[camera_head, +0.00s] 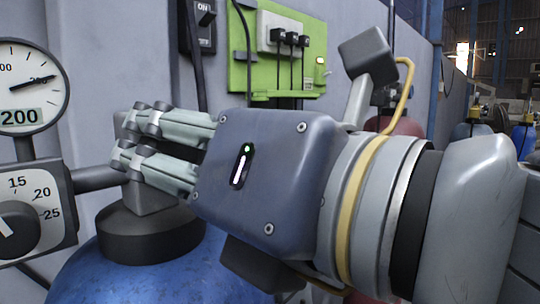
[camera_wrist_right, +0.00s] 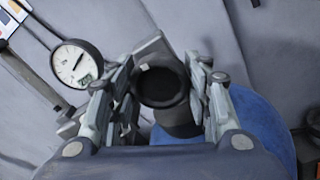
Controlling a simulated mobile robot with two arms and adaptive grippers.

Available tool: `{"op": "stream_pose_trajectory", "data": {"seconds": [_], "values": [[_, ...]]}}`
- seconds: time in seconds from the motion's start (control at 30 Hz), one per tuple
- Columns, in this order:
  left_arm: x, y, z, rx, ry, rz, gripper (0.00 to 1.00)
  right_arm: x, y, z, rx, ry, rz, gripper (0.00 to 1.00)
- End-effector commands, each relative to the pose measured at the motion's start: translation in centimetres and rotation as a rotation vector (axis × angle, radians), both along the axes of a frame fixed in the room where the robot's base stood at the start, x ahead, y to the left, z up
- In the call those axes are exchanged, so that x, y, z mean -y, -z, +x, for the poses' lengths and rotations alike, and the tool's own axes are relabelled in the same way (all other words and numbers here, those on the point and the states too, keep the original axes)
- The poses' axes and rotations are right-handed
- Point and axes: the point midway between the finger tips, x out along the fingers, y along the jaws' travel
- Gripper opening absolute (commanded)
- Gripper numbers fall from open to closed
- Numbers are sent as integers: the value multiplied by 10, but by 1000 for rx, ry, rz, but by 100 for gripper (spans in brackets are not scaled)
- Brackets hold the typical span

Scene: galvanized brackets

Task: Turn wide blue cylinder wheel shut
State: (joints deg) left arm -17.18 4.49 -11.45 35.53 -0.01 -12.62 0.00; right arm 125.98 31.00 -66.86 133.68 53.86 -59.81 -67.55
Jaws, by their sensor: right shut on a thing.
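The wide blue cylinder (camera_head: 105,272) stands at the lower left in the head view, with a dark collar (camera_head: 150,236) and a grey valve block on top. It also shows in the right wrist view (camera_wrist_right: 262,125). The dark round wheel (camera_wrist_right: 162,86) sits between the fingers in the right wrist view. In the head view the fingers hide it. My right gripper (camera_head: 128,133) reaches in from the right, its fingers (camera_wrist_right: 160,64) closed on both sides of the wheel. My left gripper is in neither view.
A round pressure gauge (camera_head: 28,88) and a regulator dial (camera_head: 35,215) are close to the left of the gripper. Behind are a grey wall, a switch box (camera_head: 200,22) and a green panel (camera_head: 238,65) with plugs. A red cylinder (camera_head: 402,126) stands behind my arm.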

Motion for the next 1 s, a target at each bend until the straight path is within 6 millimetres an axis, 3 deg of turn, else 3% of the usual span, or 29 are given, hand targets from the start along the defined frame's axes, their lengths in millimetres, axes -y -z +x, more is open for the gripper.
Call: {"op": "stream_pose_trajectory", "data": {"seconds": [0.13,0.17,0.23,0.67,1.0], "values": [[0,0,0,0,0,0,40,0,0,0,-2,0,0,21],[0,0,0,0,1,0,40,0,0,0,-2,0,0,50],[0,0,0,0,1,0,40,0,0,0,-2,0,0,66],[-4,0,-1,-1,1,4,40,5,0,-3,1,0,-1,66],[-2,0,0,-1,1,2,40,46,0,-34,2,2,0,66]]}}
